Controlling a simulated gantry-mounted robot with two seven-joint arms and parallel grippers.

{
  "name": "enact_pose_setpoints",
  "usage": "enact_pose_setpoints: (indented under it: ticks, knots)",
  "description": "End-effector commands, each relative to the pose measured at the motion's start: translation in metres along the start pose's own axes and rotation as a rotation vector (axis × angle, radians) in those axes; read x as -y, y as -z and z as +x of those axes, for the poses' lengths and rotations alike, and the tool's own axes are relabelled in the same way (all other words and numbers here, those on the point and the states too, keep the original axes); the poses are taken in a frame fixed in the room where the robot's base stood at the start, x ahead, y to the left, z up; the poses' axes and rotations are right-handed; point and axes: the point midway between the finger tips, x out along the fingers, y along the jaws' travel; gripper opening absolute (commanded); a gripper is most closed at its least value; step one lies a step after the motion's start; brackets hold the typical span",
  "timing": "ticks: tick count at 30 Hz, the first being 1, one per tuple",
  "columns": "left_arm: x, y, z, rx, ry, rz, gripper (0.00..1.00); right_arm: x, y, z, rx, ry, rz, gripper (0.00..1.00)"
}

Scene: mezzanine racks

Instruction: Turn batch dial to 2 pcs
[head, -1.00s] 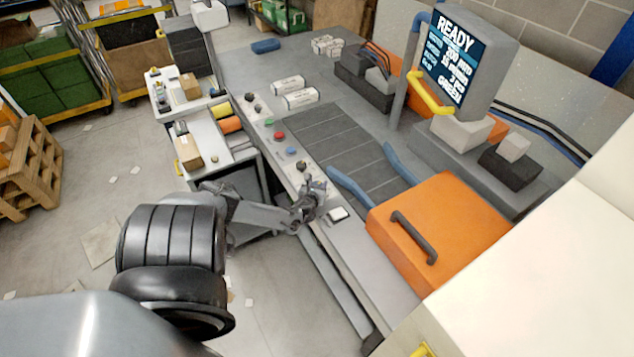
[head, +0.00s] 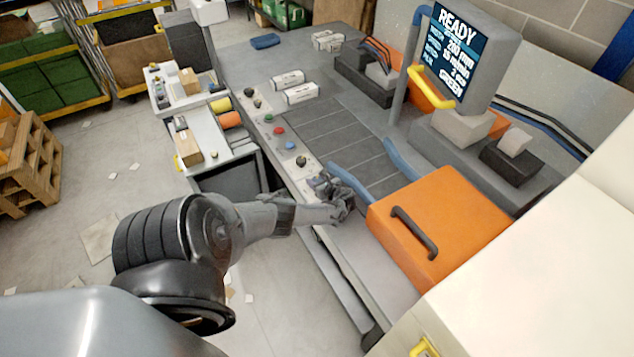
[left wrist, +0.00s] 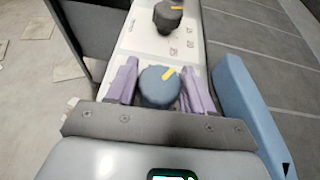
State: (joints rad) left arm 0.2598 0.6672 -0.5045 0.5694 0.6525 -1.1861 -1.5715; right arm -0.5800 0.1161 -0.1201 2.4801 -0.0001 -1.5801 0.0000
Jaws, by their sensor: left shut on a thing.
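A blue-grey dial (left wrist: 159,87) with a yellow pointer stands on the white control strip (left wrist: 140,32) in the left wrist view. Its pointer aims up and to the right. My left gripper (left wrist: 160,82) has its two purple fingers against the dial's two sides, shut on it. In the head view my left gripper (head: 340,196) is at the near end of the strip and hides this dial. The screen (head: 456,55) reads READY, with lines that look like 200 mm, 15 m/min, 3 pcs and GREEN. My right gripper is not in view.
A dark dial (left wrist: 168,15) with a yellow pointer and printed numbers is just beyond the held one. Blue rails (left wrist: 240,97) run close on the right. An orange cover (head: 440,225) with a dark handle lies right of my gripper. Red and blue buttons sit farther along.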

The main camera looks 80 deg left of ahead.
Motion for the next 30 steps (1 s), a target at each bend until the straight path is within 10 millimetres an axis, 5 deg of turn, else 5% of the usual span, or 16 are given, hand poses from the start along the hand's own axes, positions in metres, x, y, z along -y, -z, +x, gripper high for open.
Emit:
enact_pose_setpoints:
  ticks: [19,20,21,24,30]
  knots:
    - [-0.0002,-0.0006,0.0004,0.001,-0.052,-0.021,0.21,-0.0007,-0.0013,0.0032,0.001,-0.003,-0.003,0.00]
    - [-0.0002,-0.0005,0.0004,0.001,-0.052,-0.021,0.53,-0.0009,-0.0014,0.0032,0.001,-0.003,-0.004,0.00]
    - [-0.0003,-0.0005,0.0004,0.001,-0.052,-0.021,0.59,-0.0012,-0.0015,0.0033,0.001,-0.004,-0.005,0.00]
    - [-0.0003,-0.0004,0.0004,0.001,-0.052,-0.020,0.73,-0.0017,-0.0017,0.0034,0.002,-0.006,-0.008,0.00]
    - [-0.0002,0.0000,0.0003,0.000,-0.051,-0.020,0.73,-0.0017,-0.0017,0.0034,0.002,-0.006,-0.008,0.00]
